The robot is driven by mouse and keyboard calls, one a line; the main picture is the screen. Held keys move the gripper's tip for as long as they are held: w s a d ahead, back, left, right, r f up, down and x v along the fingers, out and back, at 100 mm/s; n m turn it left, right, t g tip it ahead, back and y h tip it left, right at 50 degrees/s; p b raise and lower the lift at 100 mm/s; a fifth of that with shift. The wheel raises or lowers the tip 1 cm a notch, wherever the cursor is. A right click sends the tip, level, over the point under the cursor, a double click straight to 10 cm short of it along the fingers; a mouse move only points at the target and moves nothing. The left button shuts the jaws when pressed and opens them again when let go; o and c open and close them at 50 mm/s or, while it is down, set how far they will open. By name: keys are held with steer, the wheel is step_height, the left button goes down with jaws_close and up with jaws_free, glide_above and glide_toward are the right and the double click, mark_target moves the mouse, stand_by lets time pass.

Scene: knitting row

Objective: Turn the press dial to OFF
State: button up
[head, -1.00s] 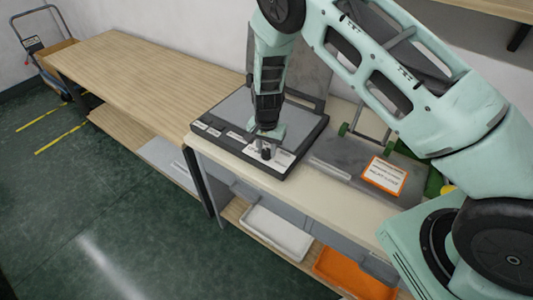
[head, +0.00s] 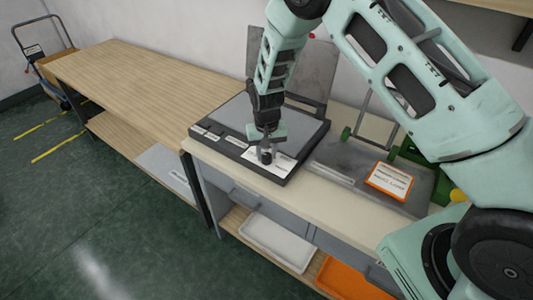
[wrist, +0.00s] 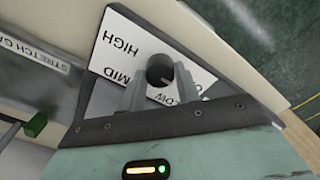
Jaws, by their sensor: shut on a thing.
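The press dial is a small dark round knob (head: 266,157) on a white label plate at the front right of the flat press (head: 235,143). In the wrist view the dial (wrist: 160,69) sits between the two fingertips of my gripper (wrist: 158,82), which is shut on it. The label plate (wrist: 138,52) shows HIGH, MID and LOW; LOW is partly covered by a finger. I cannot read an OFF mark. A light pointer line on the knob seems to lie towards the LOW side. In the head view my gripper (head: 266,146) comes down from above onto the dial.
An orange-edged sign (head: 389,181) lies on a grey plate right of the press. A long wooden table (head: 150,72) extends left. A white tray (head: 277,241) and an orange tray (head: 350,281) sit on the lower shelf. The green floor at left is clear.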

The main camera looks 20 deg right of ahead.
mark_target(267, 155)
stand_by(0.3)
steer(key=o, duration=1)
step_height(267, 155, up, 17)
steer(key=b, duration=0.4)
steer(key=shift+r, duration=0.2)
